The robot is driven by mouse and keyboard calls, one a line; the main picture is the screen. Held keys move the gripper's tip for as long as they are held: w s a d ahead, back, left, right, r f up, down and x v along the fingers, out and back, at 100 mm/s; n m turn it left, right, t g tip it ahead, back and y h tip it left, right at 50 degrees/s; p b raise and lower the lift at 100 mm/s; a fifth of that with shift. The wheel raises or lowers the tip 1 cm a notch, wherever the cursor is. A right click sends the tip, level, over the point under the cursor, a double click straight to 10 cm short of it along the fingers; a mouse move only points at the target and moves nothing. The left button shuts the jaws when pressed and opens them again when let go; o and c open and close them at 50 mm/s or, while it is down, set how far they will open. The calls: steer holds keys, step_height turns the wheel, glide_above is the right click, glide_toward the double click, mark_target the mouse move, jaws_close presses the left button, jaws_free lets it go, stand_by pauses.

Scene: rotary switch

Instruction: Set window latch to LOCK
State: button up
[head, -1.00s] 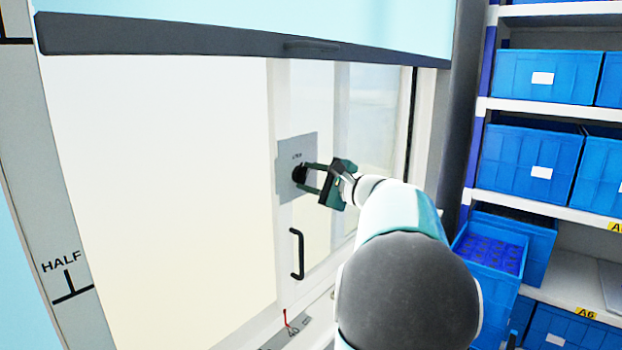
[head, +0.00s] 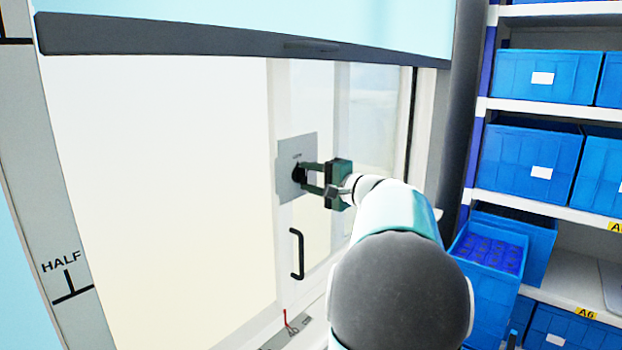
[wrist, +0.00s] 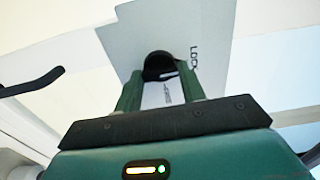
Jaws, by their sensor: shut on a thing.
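The window latch is a round black knob (head: 298,173) on a grey plate (head: 288,153) fixed to the window frame. My gripper (head: 301,178) is shut on the knob, with one green finger on each side of it. In the wrist view the knob (wrist: 157,64) sits between the tips of my gripper (wrist: 160,76). The word LOCK (wrist: 194,58) is printed to the right of the knob there. A pale mark shows on the knob's lower edge. A second, small label (wrist: 167,92) lies between the fingers and is hard to read.
A black pull handle (head: 297,253) is on the frame below the plate. A blind with a dark bottom bar (head: 200,48) hangs above. Shelves with blue bins (head: 545,75) stand at the right. A strip marked HALF (head: 62,262) is at the left.

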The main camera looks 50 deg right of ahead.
stand_by(0.3)
steer(key=o, duration=1)
steer(key=shift+s, duration=0.15)
steer(key=s, duration=0.9)
steer(key=s+d, duration=0.1)
steer(key=s, duration=0.3)
steer(key=shift+s+d, duration=0.1)
steer(key=shift+s, duration=0.15)
